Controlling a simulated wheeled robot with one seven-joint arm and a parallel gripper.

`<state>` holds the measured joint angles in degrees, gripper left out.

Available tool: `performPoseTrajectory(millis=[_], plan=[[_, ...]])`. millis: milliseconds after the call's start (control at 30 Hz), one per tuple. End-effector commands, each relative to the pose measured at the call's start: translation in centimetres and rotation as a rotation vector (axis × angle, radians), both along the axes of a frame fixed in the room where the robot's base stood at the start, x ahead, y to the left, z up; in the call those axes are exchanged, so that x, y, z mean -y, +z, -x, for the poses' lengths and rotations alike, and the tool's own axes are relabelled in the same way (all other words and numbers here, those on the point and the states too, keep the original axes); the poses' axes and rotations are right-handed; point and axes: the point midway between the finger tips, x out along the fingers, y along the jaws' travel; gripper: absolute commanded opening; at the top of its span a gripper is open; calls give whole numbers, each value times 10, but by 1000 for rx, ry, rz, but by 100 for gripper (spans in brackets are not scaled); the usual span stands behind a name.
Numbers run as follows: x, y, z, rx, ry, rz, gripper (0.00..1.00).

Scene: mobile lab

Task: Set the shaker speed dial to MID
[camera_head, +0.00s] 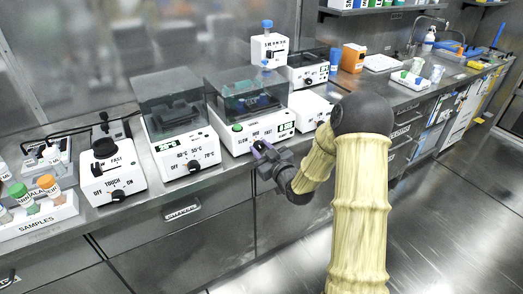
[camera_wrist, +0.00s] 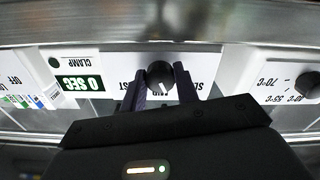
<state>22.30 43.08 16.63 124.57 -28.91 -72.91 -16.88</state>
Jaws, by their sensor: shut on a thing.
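The fingers are shut on the dial's sides. A pale pointer mark on the dial points toward the bottom of the wrist picture. Panel lettering is partly covered by the fingers. In the head view my gripper (camera_head: 264,153) is at the shaker's front and hides the dial.
A heater box (camera_head: 187,155) with its own knob stands left of the shaker, and a small TOUCH/FAST mixer (camera_head: 113,183) further left. A SAMPLES rack (camera_head: 38,222) is at the far left. A white box (camera_head: 309,108) is close on the right. Floor is clear in front.

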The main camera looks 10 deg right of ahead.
Motion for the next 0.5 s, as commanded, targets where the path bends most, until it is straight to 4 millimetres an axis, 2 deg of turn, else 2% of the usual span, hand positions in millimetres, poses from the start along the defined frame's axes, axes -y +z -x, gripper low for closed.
performPoseTrajectory(millis=[300, 500], plan=[[0, -3, 2, -91, -2, -253, 8], [1, -3, 2, -126, -3, -354, 8]])
